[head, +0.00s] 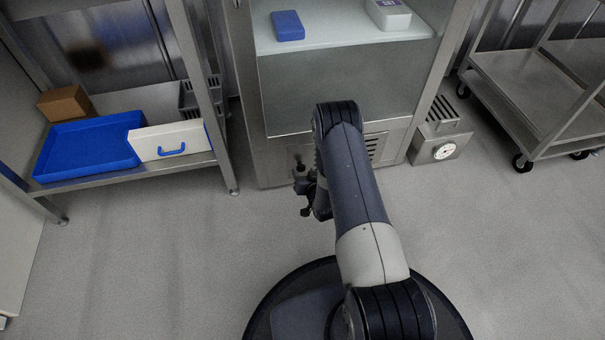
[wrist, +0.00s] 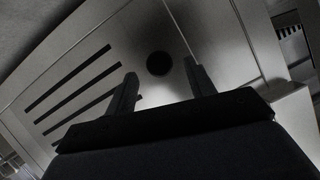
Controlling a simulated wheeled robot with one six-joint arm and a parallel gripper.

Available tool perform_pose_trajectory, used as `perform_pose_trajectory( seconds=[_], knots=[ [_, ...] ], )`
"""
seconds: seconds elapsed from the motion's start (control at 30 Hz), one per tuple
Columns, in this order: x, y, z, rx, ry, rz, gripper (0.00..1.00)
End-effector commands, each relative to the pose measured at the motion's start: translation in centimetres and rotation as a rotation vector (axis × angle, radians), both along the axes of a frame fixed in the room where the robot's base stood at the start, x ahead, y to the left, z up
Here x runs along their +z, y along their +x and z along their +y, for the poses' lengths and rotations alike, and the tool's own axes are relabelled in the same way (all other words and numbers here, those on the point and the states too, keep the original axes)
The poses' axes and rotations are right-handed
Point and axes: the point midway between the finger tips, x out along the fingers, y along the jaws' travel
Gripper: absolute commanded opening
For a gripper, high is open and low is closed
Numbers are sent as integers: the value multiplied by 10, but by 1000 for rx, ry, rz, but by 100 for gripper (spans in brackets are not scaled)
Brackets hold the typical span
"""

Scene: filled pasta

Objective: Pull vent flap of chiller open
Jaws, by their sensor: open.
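The chiller (head: 345,95) is a steel cabinet with a clear front, standing ahead of me. Its low front panel carries the vent flap, with dark slots showing right of my arm (head: 375,148). In the wrist view the vent flap (wrist: 105,60) is pale, with several slanted dark slots and a round black knob (wrist: 159,63). My gripper (wrist: 161,78) is open, its two fingers pointing at the panel on either side of the knob in the picture. I cannot tell whether they reach it. In the head view my gripper (head: 305,190) is low before the chiller, partly hidden by my arm.
Left is a shelf with a blue tray (head: 70,155), a white drawer box (head: 168,140) and a cardboard box (head: 64,103). A small steel unit with a dial (head: 438,150) stands right of the chiller, near a wheeled cart (head: 535,90). The grey floor between is clear.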

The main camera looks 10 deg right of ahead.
Motion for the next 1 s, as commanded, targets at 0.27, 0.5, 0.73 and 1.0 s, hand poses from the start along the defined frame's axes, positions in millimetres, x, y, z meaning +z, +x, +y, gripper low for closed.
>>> perform_pose_trajectory(
  seconds=[0.27, 0.5, 0.73, 1.0],
  knots=[
    [-9, 23, 3, 0, 0, 0, 52],
    [-9, 24, 3, 0, 1, 1, 52],
    [-9, 23, 3, 0, 0, 1, 35],
    [-9, 23, 3, 0, 0, 1, 13]
  ],
)
